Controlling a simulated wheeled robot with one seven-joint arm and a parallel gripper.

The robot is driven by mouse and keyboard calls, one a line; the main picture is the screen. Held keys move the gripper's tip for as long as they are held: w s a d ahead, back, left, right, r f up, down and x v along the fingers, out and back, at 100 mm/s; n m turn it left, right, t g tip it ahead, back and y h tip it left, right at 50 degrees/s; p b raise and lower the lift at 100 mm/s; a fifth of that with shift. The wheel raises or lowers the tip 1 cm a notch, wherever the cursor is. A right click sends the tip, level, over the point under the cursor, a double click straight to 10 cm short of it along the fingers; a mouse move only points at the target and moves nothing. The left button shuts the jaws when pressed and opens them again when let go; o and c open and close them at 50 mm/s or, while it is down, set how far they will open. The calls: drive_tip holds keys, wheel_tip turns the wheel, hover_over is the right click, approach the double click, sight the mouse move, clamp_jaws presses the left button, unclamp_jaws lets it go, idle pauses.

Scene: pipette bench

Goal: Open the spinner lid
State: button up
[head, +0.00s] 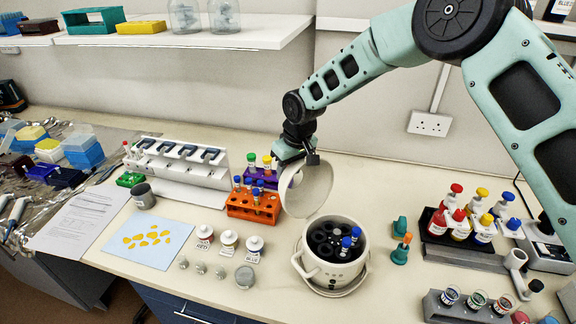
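The spinner (314,270) is a small cream-white round pot on the bench, right of the middle. Its dark rotor (322,238) is in plain view, with two blue-capped tubes (350,241) standing in its right side. The round spinner lid (317,192) stands raised, steeply tilted, above the back left of the pot. My gripper (310,160) is at the lid's upper edge, close to it or touching it. The fingertips are small and partly hidden by the lid, so I cannot tell whether they grip it.
An orange tube rack (252,209) stands close left of the lid, with a purple rack (262,178) behind. Small white jars (228,241) stand left of the spinner. A green stand (400,254) and a bottle tray (440,238) stand to the right. Bare bench lies in front.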

drive_tip(key=shift+w+r, duration=0.1)
drive_tip(key=shift+r, duration=0.1)
drive_tip(key=shift+r+b, duration=0.3)
drive_tip(key=shift+r, duration=0.25)
drive_tip(key=b+v, duration=0.5)
drive_tip(key=v, duration=1.1)
drive_tip(key=shift+d, duration=0.2)
drive_tip(key=s+d+f+b, duration=0.2)
drive_tip(key=s+f, duration=0.3)
drive_tip(key=s, duration=0.7)
drive_tip(key=s+d+f+g+b, duration=0.1)
drive_tip(key=s+f, duration=0.4)
drive_tip(key=s, duration=0.7)
drive_tip(key=s+d+f+h+b, duration=0.1)
drive_tip(key=s+d+f+b, duration=0.3)
drive_tip(key=s, duration=0.9)
drive_tip(key=shift+f+n+g+b, duration=0.4)
drive_tip(key=shift+f, duration=0.4)
drive_tip(key=shift+s+d+f, duration=0.1)
drive_tip(key=shift+s+d, duration=0.05)
drive_tip(key=shift+s, duration=0.1)
drive_tip(key=shift+c, duration=0.5)
